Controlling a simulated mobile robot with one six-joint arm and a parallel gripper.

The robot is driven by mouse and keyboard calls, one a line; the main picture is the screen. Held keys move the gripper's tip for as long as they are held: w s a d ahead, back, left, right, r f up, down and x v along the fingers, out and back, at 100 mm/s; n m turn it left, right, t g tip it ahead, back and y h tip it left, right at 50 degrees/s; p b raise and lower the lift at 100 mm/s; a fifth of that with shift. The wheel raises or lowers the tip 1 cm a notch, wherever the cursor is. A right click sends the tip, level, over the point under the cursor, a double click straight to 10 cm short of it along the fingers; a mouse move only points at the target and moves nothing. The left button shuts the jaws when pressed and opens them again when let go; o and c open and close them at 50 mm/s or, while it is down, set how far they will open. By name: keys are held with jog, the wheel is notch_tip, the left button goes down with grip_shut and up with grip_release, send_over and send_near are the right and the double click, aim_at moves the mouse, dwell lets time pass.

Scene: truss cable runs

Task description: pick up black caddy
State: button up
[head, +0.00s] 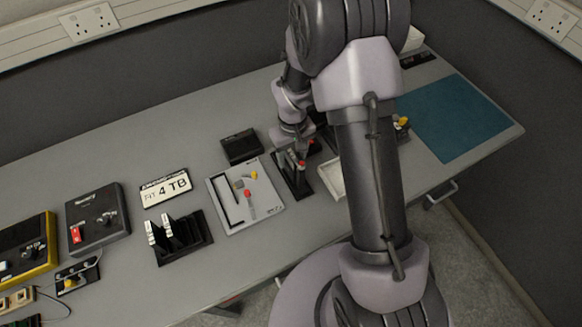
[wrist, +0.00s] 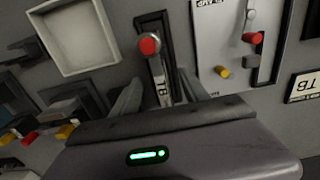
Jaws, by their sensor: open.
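The arm and gripper hide most of the caddy there.
A grey board (head: 232,211) with coloured parts lies left of the holder, with a black box (head: 241,147) behind it. A white tray (head: 329,172) is close on the right. A black rack (head: 184,246), a "FIT 4 TB" sign (head: 165,188) and control boxes stand further left.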

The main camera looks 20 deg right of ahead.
notch_tip(320, 180, down, 4)
jog(key=shift+a+r+b, duration=0.1)
jog(key=shift+a+b, duration=0.05)
jog(key=shift+b, duration=0.4)
grip_shut()
